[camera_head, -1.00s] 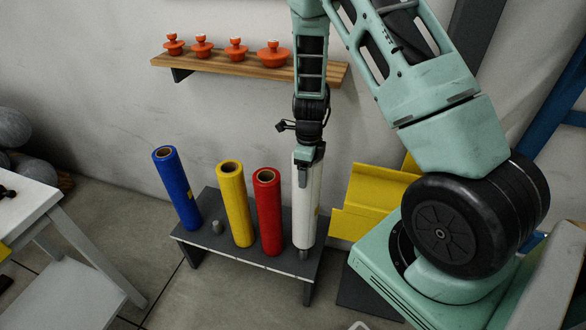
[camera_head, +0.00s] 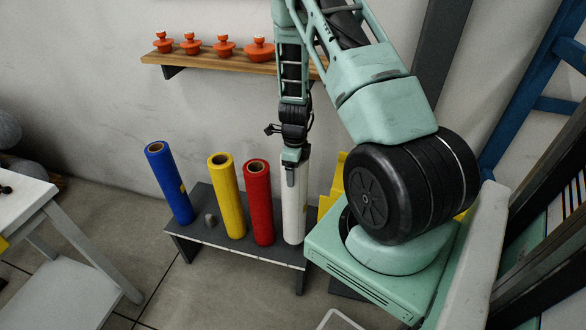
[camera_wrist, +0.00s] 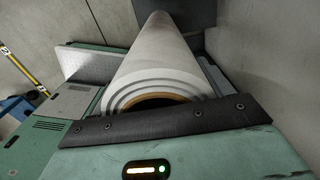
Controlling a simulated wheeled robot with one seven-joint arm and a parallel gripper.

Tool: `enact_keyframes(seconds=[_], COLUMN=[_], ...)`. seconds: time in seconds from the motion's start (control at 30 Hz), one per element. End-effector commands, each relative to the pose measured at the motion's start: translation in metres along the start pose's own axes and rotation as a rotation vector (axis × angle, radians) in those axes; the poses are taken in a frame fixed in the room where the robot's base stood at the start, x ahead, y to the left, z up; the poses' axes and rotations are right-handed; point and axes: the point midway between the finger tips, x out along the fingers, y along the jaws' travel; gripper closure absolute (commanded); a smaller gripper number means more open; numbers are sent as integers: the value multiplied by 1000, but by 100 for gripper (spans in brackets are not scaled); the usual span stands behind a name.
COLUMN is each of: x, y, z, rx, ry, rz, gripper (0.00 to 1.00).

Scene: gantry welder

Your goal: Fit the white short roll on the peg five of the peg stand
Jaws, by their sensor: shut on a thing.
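The white short roll (camera_head: 295,215) stands nearly upright at the right end of the dark peg stand (camera_head: 208,231), at its fifth peg place. The peg there is hidden, and the roll's lower end appears at or very near the stand top. My gripper (camera_head: 290,172) points down and is shut on the roll's upper end. In the wrist view the white roll (camera_wrist: 160,60) runs away from the gripper, with its ringed end and brown core close to the dark jaw edge. A blue roll (camera_head: 168,183), yellow roll (camera_head: 226,195) and red roll (camera_head: 258,202) stand on other pegs.
A short bare grey peg (camera_head: 210,220) shows between the blue and yellow rolls. A wooden shelf (camera_head: 215,66) with several orange knobbed pieces hangs behind. A white table (camera_head: 22,205) stands at left. A yellow angled piece (camera_head: 333,190) is right of the stand.

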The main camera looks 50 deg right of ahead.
Motion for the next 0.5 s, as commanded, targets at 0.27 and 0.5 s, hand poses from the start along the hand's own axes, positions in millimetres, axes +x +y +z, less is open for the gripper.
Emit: enact_keyframes(seconds=[0.27, 0.5], x=[-2, 2], y=[-1, -1], z=[1, 1], rx=[0, 0], ry=[-2, -2], rz=[-3, -3], gripper=[92, 92])
